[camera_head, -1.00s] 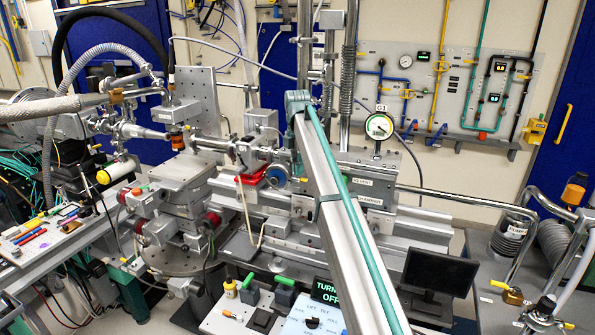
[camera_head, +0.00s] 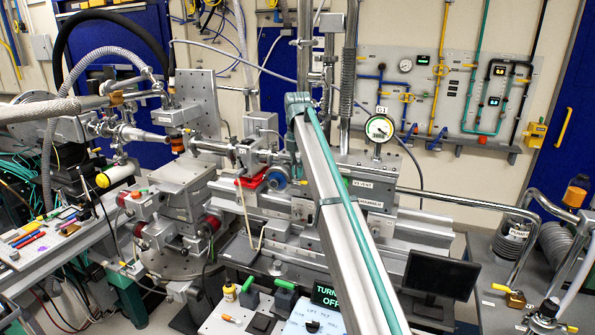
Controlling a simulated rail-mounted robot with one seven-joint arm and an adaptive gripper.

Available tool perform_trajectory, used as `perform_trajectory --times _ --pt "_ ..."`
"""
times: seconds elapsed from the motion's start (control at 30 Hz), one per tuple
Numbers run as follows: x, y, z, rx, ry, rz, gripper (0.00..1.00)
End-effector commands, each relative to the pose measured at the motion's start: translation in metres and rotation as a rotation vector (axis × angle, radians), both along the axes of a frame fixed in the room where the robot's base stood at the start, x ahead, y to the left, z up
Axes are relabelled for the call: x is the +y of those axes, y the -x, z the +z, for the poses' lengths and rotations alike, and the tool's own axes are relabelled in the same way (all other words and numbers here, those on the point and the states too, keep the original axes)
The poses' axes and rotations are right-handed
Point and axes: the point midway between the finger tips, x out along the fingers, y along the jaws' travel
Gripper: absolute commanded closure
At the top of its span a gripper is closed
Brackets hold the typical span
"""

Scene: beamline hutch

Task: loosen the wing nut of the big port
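I cannot make out the big port or its wing nut in this view. The metal chamber assembly (camera_head: 352,168), with small labels that seem to read vent and chamber, stands right of centre and is partly hidden by a long grey beam with a teal hose (camera_head: 345,205). The beam seems to be part of my arm and slants from the bottom centre up to the middle. A blue round knob (camera_head: 277,178) sits just left of the beam beside a red part (camera_head: 250,179). My gripper does not show.
A dial gauge (camera_head: 380,128) stands above the chamber. A dark monitor (camera_head: 440,273) stands at the lower right, near a silver pipe (camera_head: 470,201). A control panel with a green-lettered sign (camera_head: 326,294) is at the bottom. A stage stack (camera_head: 180,190) fills the left centre.

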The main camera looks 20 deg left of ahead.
Motion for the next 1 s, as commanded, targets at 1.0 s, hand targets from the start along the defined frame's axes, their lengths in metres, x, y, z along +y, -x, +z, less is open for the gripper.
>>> perform_trajectory --times 1.0 --pt "0.0 0.0 0.023 0.001 0.0 -0.001 0.71"
